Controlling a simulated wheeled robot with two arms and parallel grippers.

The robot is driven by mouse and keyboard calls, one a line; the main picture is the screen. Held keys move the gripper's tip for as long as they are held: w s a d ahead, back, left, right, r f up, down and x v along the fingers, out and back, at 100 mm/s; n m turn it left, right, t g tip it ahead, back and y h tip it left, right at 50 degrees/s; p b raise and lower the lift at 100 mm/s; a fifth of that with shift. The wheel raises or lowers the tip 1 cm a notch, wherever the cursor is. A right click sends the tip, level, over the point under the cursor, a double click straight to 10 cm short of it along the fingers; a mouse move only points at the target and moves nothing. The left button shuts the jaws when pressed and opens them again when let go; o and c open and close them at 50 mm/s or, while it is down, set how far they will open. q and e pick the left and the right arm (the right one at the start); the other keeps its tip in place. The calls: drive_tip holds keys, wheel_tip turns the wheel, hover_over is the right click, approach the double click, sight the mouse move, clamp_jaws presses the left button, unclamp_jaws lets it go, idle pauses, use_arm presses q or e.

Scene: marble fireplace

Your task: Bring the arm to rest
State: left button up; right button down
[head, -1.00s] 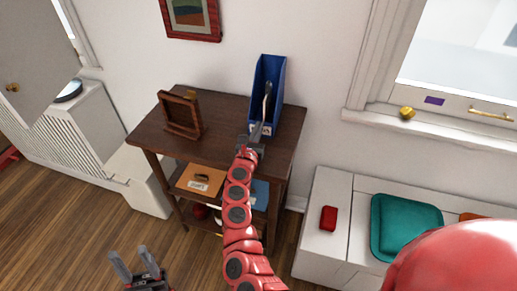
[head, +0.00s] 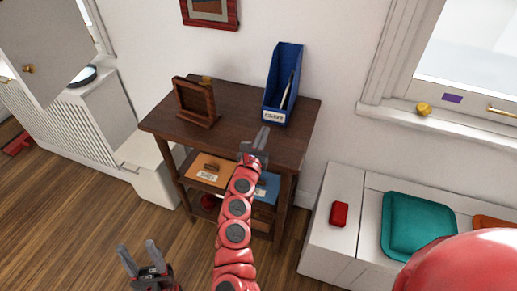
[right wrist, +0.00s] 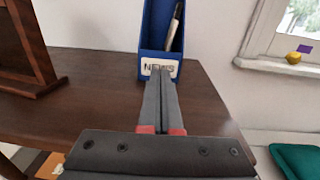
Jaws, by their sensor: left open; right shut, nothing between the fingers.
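My right arm is red and reaches up from the bottom of the head view. Its gripper (head: 256,145) is over the front edge of the dark wooden table, shut and empty. In the right wrist view its two fingers (right wrist: 163,95) lie together, pointing at the blue holder, apart from it as far as I can tell. My left gripper (head: 140,262) is low at the bottom left of the head view, its fingers apart and empty, over the wooden floor.
A blue holder (head: 283,85) labelled NEWS, with a slim item inside, stands on the table (head: 235,103). A wooden frame (head: 196,102) stands left of it. A white bench with a teal cushion (head: 415,225) is at right.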

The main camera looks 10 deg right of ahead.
drive_tip(key=v, duration=0.3)
drive_tip(key=shift+s+a+f, duration=0.1)
drive_tip(key=shift+s+a, duration=0.05)
drive_tip(key=shift+s, duration=0.15)
drive_tip(key=shift+s+a, duration=0.25)
drive_tip(key=shift+s, duration=0.15)
